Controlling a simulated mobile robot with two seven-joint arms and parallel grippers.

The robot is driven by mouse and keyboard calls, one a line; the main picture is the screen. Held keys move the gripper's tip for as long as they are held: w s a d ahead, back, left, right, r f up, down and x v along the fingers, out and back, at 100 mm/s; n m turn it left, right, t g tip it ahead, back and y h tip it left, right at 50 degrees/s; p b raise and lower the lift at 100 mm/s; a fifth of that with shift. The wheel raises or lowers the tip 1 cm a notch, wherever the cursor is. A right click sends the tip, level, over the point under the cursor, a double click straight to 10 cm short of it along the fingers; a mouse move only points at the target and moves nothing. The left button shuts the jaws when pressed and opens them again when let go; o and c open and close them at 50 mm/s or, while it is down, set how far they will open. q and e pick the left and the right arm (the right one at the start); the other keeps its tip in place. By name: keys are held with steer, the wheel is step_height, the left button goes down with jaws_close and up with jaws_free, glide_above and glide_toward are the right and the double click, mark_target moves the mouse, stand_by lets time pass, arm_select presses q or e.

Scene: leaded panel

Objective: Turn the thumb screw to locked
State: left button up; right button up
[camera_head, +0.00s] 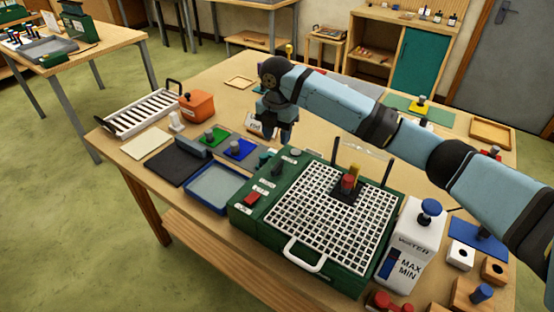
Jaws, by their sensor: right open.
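A green machine with a white grid top (330,222) stands on the table. A dark plate on the grid carries a small upright part with a red and yellow top (349,181). The machine's green side panel (257,207) has a red switch (252,197), a dark knob (264,159), a grey round knob (295,152) and small white labels. I cannot tell which part is the thumb screw, or read a locked mark. My right gripper (286,137) points down just behind the panel's far end, open, with nothing seen in it. My left gripper is not in view.
A white water bottle (408,245) stands right of the machine. A blue tray (215,187), dark mat (172,166), white rack (140,108) and orange box (197,106) lie to the left. Thin upright rods (386,171) rise behind the grid, near my right arm.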

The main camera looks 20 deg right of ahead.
mark_target(277, 165)
step_height(277, 165, down, 10)
steer(key=shift+w+r+p, duration=0.1)
steer(key=shift+r+p, duration=0.1)
steer(key=shift+p, duration=0.4)
steer(key=shift+d+f, duration=0.1)
steer(key=shift+f, duration=0.45)
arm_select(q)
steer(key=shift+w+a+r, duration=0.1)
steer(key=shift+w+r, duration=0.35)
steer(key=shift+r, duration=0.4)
arm_select(e)
jaws_close()
